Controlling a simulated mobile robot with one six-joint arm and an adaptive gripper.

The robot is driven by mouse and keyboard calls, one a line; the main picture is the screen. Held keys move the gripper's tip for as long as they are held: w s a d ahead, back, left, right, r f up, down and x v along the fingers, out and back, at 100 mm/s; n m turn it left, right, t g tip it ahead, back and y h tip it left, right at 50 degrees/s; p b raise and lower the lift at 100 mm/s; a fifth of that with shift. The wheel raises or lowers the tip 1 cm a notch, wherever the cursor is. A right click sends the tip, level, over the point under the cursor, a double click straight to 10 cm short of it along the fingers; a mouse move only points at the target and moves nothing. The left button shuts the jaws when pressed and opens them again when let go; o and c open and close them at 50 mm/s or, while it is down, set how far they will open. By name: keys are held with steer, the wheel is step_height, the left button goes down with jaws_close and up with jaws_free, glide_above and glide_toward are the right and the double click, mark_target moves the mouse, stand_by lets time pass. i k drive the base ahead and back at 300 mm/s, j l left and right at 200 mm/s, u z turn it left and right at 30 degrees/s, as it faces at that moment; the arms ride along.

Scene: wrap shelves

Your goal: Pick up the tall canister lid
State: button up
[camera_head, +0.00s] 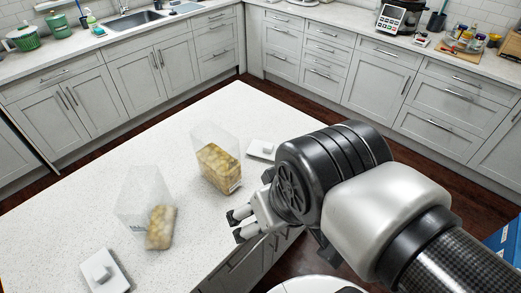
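Two white lids with raised knobs lie on the pale island counter (95,160). One lid (262,149) is at the right, behind my gripper and beside the taller clear canister (215,140). The other lid (103,270) is at the front left, near the second clear canister (138,190). I cannot tell for certain which lid belongs to the tall canister. My gripper (236,226) is near the counter's right edge, in front of the right lid and apart from it. Its two fingertips stand apart with nothing visible between them.
The taller canister holds yellowish-brown food (219,168). A tan block (160,228) is at the shorter canister; whether it is inside is unclear. Back counters hold a sink (135,20), green pots (25,38) and a black-and-white appliance (391,16). The island's left part is clear.

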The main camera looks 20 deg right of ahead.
mark_target(256, 149)
steer(key=i+l+u, duration=0.15)
steer(key=l, duration=0.2)
steer(key=i+l+u, duration=0.15)
steer(key=l, duration=0.25)
steer(key=i+l+u, duration=0.15)
steer(key=l, duration=0.2)
steer(key=l+u, duration=0.15)
steer(key=l, duration=0.25)
steer(key=i+l+u, duration=0.15)
steer(key=l, duration=0.3)
